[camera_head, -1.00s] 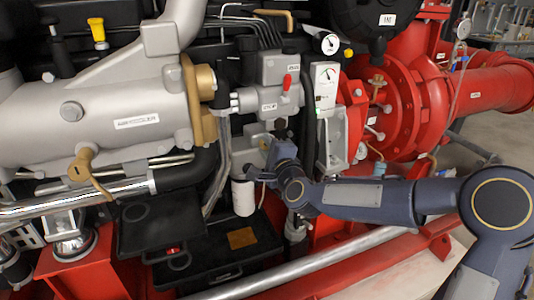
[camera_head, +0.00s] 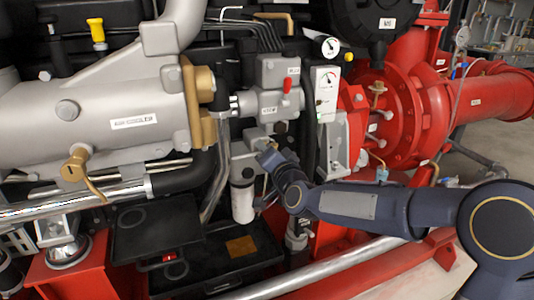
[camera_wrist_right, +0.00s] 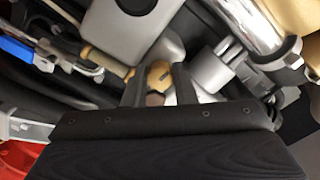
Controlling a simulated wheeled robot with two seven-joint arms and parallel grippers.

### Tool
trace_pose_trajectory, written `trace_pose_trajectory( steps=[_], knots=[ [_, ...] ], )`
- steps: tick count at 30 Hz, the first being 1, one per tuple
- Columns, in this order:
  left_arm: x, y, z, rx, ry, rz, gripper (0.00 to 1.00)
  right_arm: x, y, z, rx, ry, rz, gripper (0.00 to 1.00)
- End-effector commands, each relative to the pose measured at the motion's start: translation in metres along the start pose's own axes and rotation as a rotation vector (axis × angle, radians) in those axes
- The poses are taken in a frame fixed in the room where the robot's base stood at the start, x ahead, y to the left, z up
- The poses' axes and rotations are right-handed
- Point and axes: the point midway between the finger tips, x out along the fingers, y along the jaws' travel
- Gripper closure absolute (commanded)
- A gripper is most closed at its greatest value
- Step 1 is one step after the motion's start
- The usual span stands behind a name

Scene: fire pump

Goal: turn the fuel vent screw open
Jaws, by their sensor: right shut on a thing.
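In the right wrist view, the brass fuel vent screw (camera_wrist_right: 159,72) has a slotted round head and sits between the two dark fingers of my right gripper (camera_wrist_right: 159,88). The gripper is shut on it. In the head view my right gripper (camera_head: 266,155) reaches the grey filter housing (camera_head: 256,141) below the grey block with the red lever. The fingers and wrist cover most of the screw there, so its turn angle cannot be told. My left gripper is in neither view.
A white filter canister (camera_head: 242,204) hangs just below the gripper. The grey block (camera_head: 278,88) with a red lever is above it. A white gauge panel (camera_head: 325,92) stands to the right. Black trays (camera_head: 233,258) lie lower down. A silver pipe (camera_head: 340,266) runs below my right arm.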

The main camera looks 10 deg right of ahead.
Motion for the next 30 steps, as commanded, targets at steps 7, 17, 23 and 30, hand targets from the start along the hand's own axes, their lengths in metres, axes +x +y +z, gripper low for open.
trace_pose_trajectory(
  steps=[7, 17, 23, 30],
  knots=[
    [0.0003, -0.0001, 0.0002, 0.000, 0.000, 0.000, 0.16, -0.0001, 0.0000, 0.0006, -0.229, -0.002, 0.000, 0.98],
    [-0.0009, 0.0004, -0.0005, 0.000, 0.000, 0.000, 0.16, -0.0001, 0.0007, 0.0002, -0.469, -0.002, 0.001, 0.98],
    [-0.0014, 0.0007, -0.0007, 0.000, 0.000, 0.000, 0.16, -0.0001, 0.0008, 0.0002, -0.553, -0.002, 0.001, 0.98],
    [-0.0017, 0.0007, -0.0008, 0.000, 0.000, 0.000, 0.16, 0.0000, 0.0011, 0.0003, -0.595, -0.002, 0.001, 0.98]
  ],
)
